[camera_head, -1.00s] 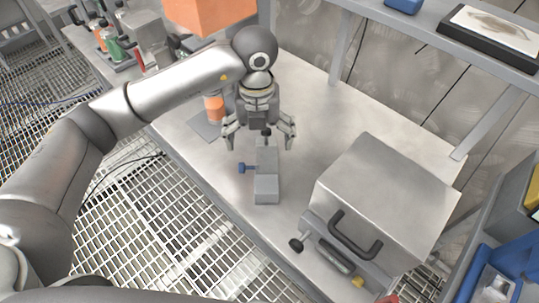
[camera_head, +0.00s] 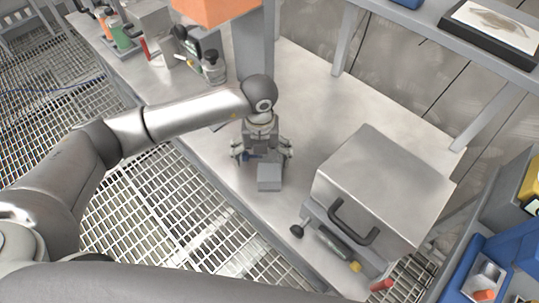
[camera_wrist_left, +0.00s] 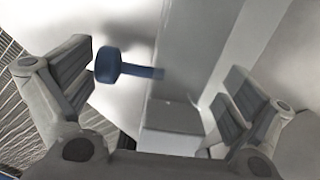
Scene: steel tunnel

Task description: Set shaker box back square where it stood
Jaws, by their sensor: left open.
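A small grey block-like device (camera_head: 270,178) with a blue knob (camera_head: 250,156) on its left side stands on the steel bench. A large steel box (camera_head: 385,190) with a black handle sits to its right, its edges turned at an angle to the bench edge. I cannot tell for sure which of the two is the shaker box. My left gripper (camera_head: 262,154) is open, pointing down, with its fingers either side of the grey device's rear part. In the left wrist view, the blue knob (camera_wrist_left: 112,66) and the grey body (camera_wrist_left: 172,120) lie between the spread fingers (camera_wrist_left: 158,72).
The bench (camera_head: 310,115) is clear behind the grey device. Bottles (camera_head: 213,68) stand at the back left, and an orange box (camera_head: 215,8) is above them. A shelf (camera_head: 465,55) hangs over the right side. Blue bins (camera_head: 462,275) are at lower right.

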